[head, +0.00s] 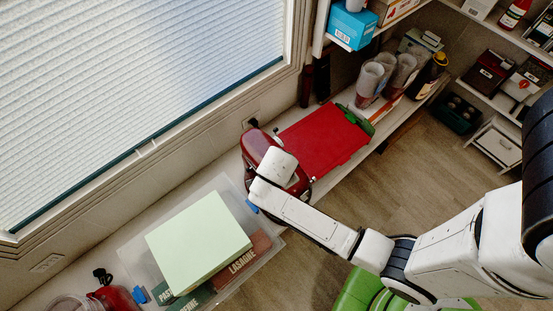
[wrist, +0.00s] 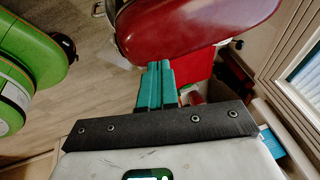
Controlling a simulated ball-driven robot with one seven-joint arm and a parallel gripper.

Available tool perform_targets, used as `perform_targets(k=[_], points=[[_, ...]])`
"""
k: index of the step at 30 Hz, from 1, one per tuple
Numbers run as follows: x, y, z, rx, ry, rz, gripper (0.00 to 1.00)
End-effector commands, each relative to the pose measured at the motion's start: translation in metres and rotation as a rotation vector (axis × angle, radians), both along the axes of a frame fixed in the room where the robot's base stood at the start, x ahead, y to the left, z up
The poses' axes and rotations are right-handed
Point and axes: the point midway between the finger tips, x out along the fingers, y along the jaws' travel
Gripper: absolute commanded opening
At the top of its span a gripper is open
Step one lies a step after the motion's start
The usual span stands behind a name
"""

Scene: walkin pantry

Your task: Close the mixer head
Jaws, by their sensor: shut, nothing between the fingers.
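The red mixer (head: 258,146) stands on the counter below the window, partly covered by the end of my arm. In the wrist view the rounded red mixer head (wrist: 190,25) fills the top, very close to me. My gripper (wrist: 157,68) has its teal fingers together with nothing between them. The fingertips show right at the lower edge of the mixer head; I cannot tell whether they touch it. In the head view my wrist hides the fingers. The mixer's lower part is mostly hidden, and the head's tilt is hard to judge.
A red board (head: 325,145) lies on the counter right of the mixer, with a green one beneath. A clear bin (head: 133,252) with boxes stands on the left. Stacked cups (head: 370,80) and a dark bottle stand farther right. Open wooden floor (head: 400,165) lies before the counter.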

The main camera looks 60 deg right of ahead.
Motion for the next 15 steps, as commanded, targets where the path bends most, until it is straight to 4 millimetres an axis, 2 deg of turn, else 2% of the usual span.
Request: perform_targets(k=[1, 6, 10, 15], points=[[-0.011, 0.002, -0.018, -0.009, -0.026, 0.002, 0.0], [-0.033, 0.009, -0.047, -0.04, -0.132, -0.001, 0.0], [-0.045, 0.012, -0.064, -0.058, -0.202, -0.002, 0.0], [-0.055, 0.015, -0.081, -0.057, -0.199, -0.004, 0.0]])
